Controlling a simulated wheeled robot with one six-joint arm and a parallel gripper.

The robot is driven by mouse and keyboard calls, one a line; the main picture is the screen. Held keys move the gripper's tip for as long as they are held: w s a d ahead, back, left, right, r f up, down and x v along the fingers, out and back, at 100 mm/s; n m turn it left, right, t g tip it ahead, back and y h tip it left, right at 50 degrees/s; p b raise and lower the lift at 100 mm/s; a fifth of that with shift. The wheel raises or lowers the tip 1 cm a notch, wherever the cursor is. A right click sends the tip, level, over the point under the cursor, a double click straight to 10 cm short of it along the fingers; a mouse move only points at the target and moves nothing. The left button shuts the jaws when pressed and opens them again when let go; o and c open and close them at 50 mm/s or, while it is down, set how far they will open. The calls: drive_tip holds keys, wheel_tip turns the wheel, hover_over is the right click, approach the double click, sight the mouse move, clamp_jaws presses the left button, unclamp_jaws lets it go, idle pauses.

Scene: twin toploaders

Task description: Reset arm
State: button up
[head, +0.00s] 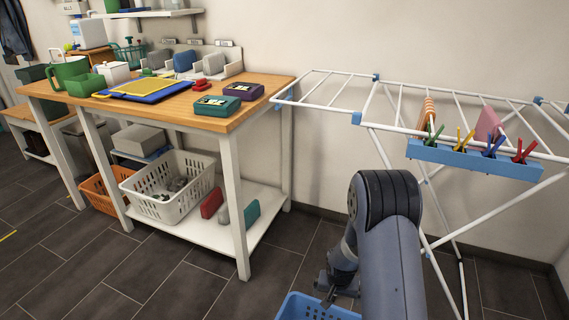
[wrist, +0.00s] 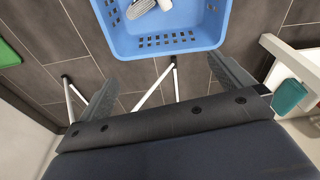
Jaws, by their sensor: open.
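My gripper (wrist: 168,95) is open in the wrist view, its two dark fingers spread wide with nothing between them. In front of the fingers is a blue basket (wrist: 176,42) on the dark tiled floor, with a whitish and grey item (wrist: 142,8) inside, cut by the top edge. In the head view my arm stands at the lower right, bent downward, and the basket (head: 305,306) shows only partly at the bottom edge. My gripper's fingers are mostly hidden by the arm there.
A wooden-topped workbench (head: 262,86) with bins and boxes stands at the left. A white basket (head: 169,187) sits on its lower shelf. A white drying rack (head: 327,94) with a blue peg strip (head: 474,159) stands at the right, close to my arm. Floor between bench and arm is clear.

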wheel_tip(320, 180, up, 43)
drive_tip(key=s+n+p, duration=0.2)
drive_tip(key=p, duration=2.6)
drive_tip(key=shift+s+n+p, duration=0.3)
drive_tip(key=shift+s, duration=0.1)
drive_tip(key=shift+a+r, duration=0.1)
